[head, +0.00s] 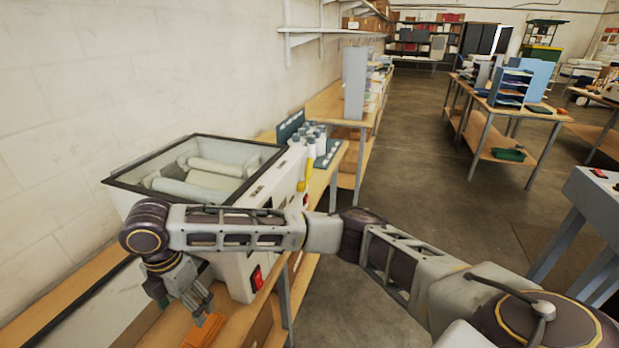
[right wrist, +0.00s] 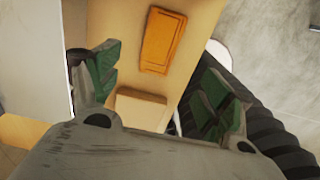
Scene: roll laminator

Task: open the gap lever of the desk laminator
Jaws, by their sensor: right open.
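The desk laminator (head: 235,222) is a white box with a dark-framed clear top, and pale rollers show inside it. It stands on a wooden bench against the left wall. A yellow part (head: 309,172) shows at its far right side; I cannot tell surely whether it is the gap lever. A red switch (head: 257,279) is low on its near face. My right gripper (head: 178,302) is open and empty, pointing down beside the laminator's near end. In the right wrist view its green-padded fingers (right wrist: 160,78) are apart. My left gripper is not in view.
An orange block (head: 203,331) lies on the bench below my right gripper and also shows in the right wrist view (right wrist: 162,40). White bottles (head: 316,138) stand behind the laminator. My right arm crosses in front of it. Open floor (head: 415,200) lies to the right.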

